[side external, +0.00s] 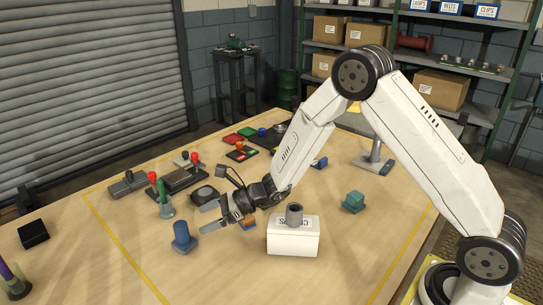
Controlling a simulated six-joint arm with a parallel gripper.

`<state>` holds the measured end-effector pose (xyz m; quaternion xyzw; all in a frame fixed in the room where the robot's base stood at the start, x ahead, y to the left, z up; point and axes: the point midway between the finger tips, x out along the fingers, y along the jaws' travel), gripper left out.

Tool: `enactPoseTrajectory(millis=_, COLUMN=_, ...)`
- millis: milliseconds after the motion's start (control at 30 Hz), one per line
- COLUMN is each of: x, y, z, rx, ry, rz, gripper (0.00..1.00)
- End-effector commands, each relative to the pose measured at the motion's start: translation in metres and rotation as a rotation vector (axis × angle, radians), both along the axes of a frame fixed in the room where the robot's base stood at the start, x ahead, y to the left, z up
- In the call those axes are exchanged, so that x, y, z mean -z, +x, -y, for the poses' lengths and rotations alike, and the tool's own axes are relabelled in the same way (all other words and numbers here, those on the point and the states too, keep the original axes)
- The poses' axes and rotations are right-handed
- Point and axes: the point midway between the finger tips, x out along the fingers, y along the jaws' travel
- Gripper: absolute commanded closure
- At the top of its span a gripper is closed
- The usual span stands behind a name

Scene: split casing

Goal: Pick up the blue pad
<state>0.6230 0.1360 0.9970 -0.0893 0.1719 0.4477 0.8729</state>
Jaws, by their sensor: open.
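My gripper (210,217) is open and empty, its two fingers pointing left above the table. Just left of and below the fingertips, a blue piece (183,238) with a round upright part on a flat base stands on the table, apart from the fingers. A small blue piece (320,163) lies farther back, partly hidden by my arm. A teal block (353,202) sits to the right of the white box. I cannot tell for certain which of these is the blue pad.
A white labelled box (293,241) with a grey cylinder (294,214) stands right of my gripper. A clear cup (165,208) with red and green tools and dark casing parts (180,179) are behind left. A black block (33,233) is far left. The front table (230,280) is clear.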

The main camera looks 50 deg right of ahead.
Motion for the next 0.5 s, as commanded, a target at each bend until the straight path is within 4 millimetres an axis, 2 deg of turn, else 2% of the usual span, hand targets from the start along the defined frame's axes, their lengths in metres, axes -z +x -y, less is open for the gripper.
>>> enactPoseTrajectory(millis=300, x=0.009, y=0.012, z=-0.016, rx=0.000, ry=-0.001, rz=-0.002, gripper=0.08)
enactPoseTrajectory(millis=500, x=0.010, y=0.014, z=-0.018, rx=0.003, ry=-0.001, rz=-0.003, gripper=0.08)
